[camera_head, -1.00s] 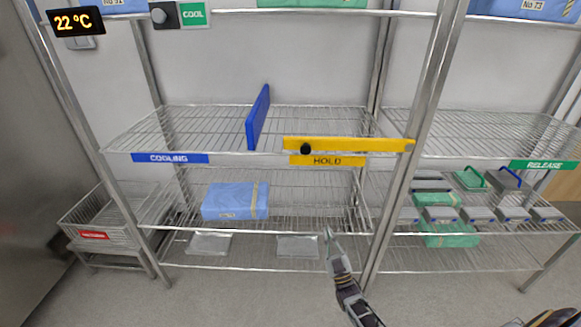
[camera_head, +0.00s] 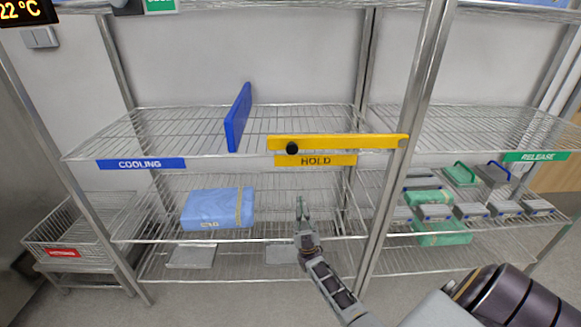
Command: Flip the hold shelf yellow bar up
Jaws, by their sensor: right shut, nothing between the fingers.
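The yellow bar (camera_head: 350,142) lies level across the front of the hold shelf, from near the right post to a black knob (camera_head: 292,148) at its left end. The yellow HOLD label (camera_head: 316,160) sits just below it on the shelf edge. My right gripper (camera_head: 300,202) is shut and empty, pointing up, below the HOLD label and the knob in the picture, apart from the bar. My left gripper is not in view.
A blue divider (camera_head: 239,118) stands upright on the shelf left of the bar. A blue wrapped pack (camera_head: 218,208) lies on the shelf below. Metal posts (camera_head: 398,150) separate the right rack, which holds green packs (camera_head: 443,232) and grey trays. A wire basket (camera_head: 75,232) stands at left.

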